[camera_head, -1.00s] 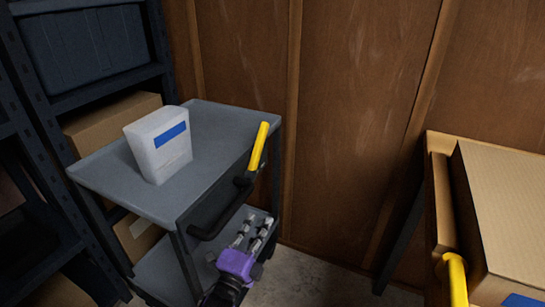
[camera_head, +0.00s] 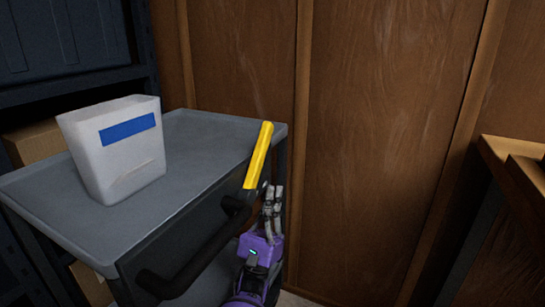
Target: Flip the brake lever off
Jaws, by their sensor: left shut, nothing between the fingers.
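The brake lever (camera_head: 258,157) is a yellow bar with a black base, standing up and leaning slightly right at the near right corner of the grey cart (camera_head: 215,138). My left gripper (camera_head: 274,190), purple with grey fingers, is just right of the lever's lower end. Its fingers point up and are shut with nothing between them. I cannot tell whether they touch the lever. My right gripper is not in view.
A white container (camera_head: 115,165) with a blue label stands on the cart top. A black handle (camera_head: 190,265) runs along the cart's near side. A dark shelf is at left, a wooden wall (camera_head: 385,130) behind, and a wooden-topped table (camera_head: 520,165) at right.

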